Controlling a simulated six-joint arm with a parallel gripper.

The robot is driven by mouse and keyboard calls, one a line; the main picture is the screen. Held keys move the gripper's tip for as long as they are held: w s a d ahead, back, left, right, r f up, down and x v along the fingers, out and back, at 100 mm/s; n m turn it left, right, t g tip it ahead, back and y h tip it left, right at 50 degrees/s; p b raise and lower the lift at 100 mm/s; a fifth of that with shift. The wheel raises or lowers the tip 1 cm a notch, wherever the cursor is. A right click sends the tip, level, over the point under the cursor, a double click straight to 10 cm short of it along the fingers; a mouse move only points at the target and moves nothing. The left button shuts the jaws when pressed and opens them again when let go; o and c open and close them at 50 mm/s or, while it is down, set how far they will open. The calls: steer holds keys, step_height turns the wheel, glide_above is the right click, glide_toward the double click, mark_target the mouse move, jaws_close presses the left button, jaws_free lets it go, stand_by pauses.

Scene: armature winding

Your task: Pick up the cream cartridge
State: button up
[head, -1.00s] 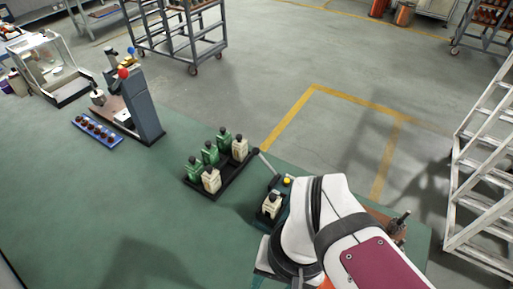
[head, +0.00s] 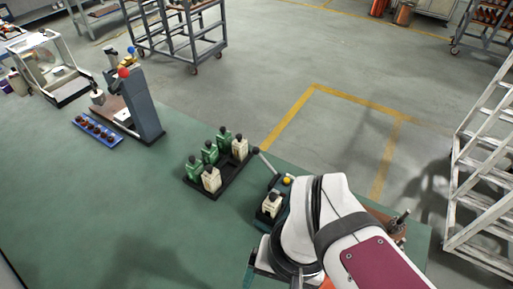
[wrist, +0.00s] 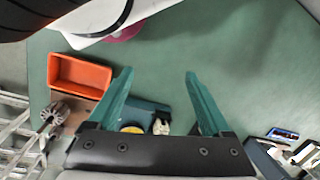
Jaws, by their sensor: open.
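Cream cartridges with dark caps stand upright in the head view. Two are in the black rack (head: 222,186), one at the front (head: 211,179) and one at the back right (head: 240,147). A third cream cartridge (head: 271,205) sits in a dark fixture with a yellow knob (head: 287,181), left of my arm. In the wrist view my gripper (wrist: 158,74) is open, its teal fingers apart with bare green tabletop between the tips. A small cream thing (wrist: 161,127), apparently the fixture's cartridge, shows between the finger bases. In the head view my arm hides most of the gripper.
Green cartridges (head: 209,152) share the rack. A press (head: 143,103) and a blue tray of dark parts (head: 97,130) stand at left. An orange bin (wrist: 80,75) lies beside my gripper in the wrist view. The green table's front left is clear.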

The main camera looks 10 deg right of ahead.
steer(key=r+m+h, duration=0.2)
steer(key=m, duration=0.3)
glide_above(273, 194)
step_height(273, 194, down, 16)
steer(key=shift+r, duration=0.1)
jaws_close()
